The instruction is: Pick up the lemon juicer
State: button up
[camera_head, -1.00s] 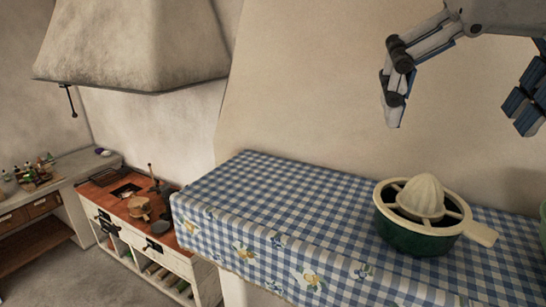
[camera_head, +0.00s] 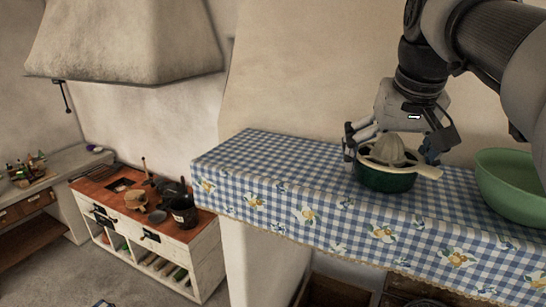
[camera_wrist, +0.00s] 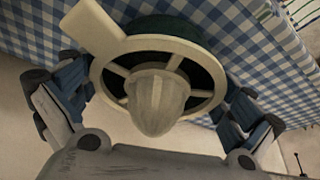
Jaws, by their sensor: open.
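The lemon juicer (camera_head: 388,176) has a cream reamer top with a side handle over a dark green bowl. It stands upright on the checked cloth of the shelf. It also shows in the wrist view (camera_wrist: 158,98), its handle toward the upper left. My gripper (camera_head: 392,152) is open and low over the juicer, with one finger at its left side and one at its right. In the wrist view my gripper (camera_wrist: 155,105) has its fingers on both sides of the rim. I cannot tell whether either finger touches it.
A pale green bowl (camera_head: 515,187) stands close on the right of the juicer. The blue checked cloth (camera_head: 270,162) is clear to the left. The wall (camera_head: 300,80) rises behind. A stove cabinet (camera_head: 150,230) with pans stands lower at the left.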

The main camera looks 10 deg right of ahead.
jog(key=shift+s+f, duration=0.1)
jog(key=shift+f, duration=0.1)
jog(key=shift+w+d+f, duration=0.1)
jog(key=shift+w+d, duration=0.1)
jog(key=shift+w, duration=0.05)
jog(key=shift+c, duration=0.8)
jog(key=shift+s+a, duration=0.15)
jog(key=c, duration=0.4)
jog(key=shift+c, duration=1.4)
jog(key=shift+r, duration=0.2)
